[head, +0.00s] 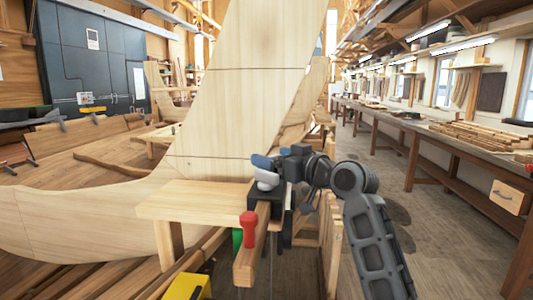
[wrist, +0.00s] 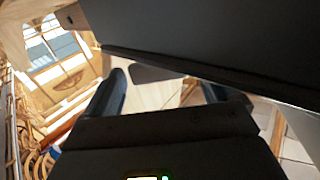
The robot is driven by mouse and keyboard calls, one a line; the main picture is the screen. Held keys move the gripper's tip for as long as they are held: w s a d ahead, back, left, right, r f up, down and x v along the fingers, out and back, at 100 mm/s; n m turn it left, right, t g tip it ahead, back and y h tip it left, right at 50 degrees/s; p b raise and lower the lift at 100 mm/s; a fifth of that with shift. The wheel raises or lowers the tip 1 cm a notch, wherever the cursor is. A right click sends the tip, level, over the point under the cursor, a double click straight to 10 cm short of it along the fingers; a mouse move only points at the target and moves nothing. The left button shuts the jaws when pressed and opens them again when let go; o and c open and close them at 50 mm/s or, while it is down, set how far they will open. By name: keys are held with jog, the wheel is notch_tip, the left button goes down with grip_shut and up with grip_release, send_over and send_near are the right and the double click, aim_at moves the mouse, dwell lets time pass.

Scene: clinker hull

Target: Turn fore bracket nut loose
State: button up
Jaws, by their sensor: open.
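My gripper (head: 263,170) is at the middle of the head view, beside the tall pale wooden stem (head: 250,95) and just above a black block (head: 262,197) on a wooden beam. In the wrist view my gripper (wrist: 168,88) has its two dark fingers apart, with no object seen held between them. A large dark plate (wrist: 205,45) crosses the top right of that view, close to the camera. A small pale piece shows by the fingers in the head view, too unclear to name. I cannot make out the fore bracket nut in either view.
A red-handled tool (head: 248,228) stands on the beam in front of my gripper. A wooden bench top (head: 185,205) lies to its left, and a yellow object (head: 187,288) is below. A long workbench (head: 430,130) runs along the right, with open floor beside it.

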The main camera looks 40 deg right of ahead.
jog(key=shift+w, duration=1.4)
jog(key=shift+c, duration=0.3)
jog(key=c, duration=0.9)
